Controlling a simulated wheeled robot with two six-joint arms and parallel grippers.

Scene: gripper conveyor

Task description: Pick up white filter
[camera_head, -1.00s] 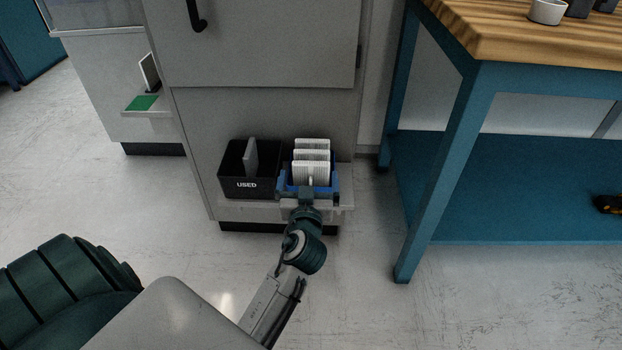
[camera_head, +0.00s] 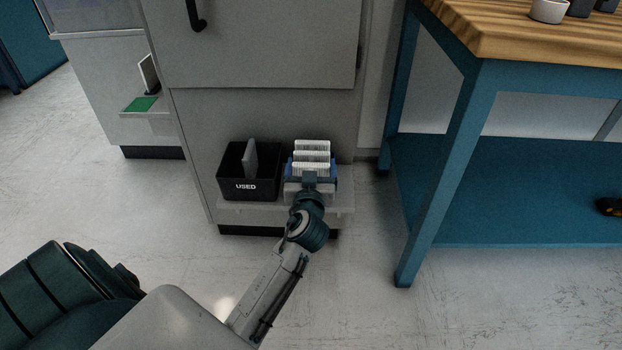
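Several white ribbed filters (camera_head: 312,157) stand upright in rows in a blue holder (camera_head: 336,171) on a low ledge. My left gripper (camera_head: 310,178) is at the front of the filters and covers the lower part of the front one. Its fingertips are not clear against the filters and holder, so I cannot tell whether it is open or touching a filter. My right gripper is not in view.
A black bin (camera_head: 246,187) marked "USED" stands just left of the holder with a grey filter (camera_head: 251,158) in it. A cabinet (camera_head: 262,115) rises behind. A blue table with wooden top (camera_head: 560,45) stands to the right. The floor in front is clear.

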